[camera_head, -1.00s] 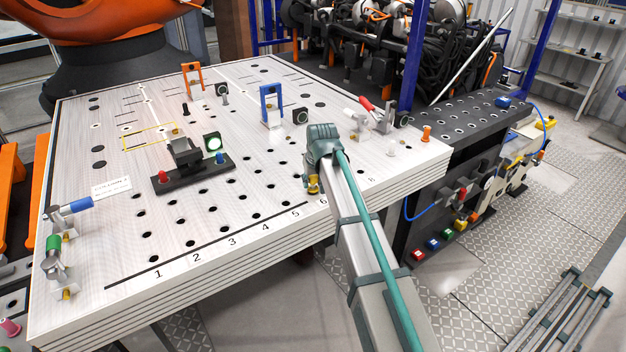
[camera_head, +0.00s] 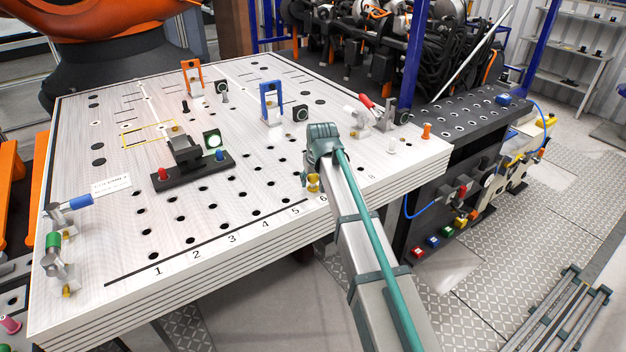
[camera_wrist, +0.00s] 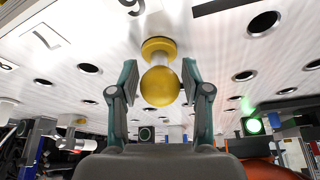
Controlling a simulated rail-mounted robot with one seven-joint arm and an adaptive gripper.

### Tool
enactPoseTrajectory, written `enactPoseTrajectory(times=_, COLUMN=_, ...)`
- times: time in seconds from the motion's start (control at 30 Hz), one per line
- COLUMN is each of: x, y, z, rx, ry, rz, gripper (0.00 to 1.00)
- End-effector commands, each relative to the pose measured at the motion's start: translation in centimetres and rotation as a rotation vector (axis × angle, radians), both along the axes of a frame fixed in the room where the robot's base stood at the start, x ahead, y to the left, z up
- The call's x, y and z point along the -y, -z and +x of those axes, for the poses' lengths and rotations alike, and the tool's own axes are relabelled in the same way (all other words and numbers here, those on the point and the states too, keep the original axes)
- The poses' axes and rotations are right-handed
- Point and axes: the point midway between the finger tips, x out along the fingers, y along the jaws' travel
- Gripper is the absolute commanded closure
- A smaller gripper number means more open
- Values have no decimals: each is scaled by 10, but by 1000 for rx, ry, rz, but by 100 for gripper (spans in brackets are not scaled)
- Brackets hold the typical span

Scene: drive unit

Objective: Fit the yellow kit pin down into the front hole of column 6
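The yellow kit pin (camera_wrist: 160,86) stands in the wrist view with its round knob toward me and its wider collar against the white board, close by the printed 6. It also shows in the head view (camera_head: 314,183), below my gripper, near the board's front edge. The collar appears to sit on the board; the hole under it is hidden. My gripper (camera_wrist: 160,82) is open, with one finger on each side of the knob and a visible gap on both sides. In the head view my gripper (camera_head: 310,180) is partly hidden by my arm.
The white board (camera_head: 110,245) has rows of empty holes and printed column numbers. A black fixture (camera_head: 193,171) with red and blue knobs stands left of my arm. A blue bracket (camera_head: 271,104) is behind. Clamps (camera_head: 383,118) and an orange pin (camera_head: 426,131) stand at right.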

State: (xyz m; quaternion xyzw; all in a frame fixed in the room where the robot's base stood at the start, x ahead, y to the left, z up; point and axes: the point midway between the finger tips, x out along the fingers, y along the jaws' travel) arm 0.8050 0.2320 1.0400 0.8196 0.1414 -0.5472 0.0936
Motion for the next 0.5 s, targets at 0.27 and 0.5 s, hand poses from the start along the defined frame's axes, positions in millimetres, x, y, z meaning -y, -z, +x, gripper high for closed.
enactPoseTrajectory(times=0.27, x=0, y=0, z=0, rx=0, ry=0, rz=0, gripper=36)
enactPoseTrajectory(times=0.5, x=1, y=-7, z=-3, rx=-1, ry=0, rz=0, gripper=36)
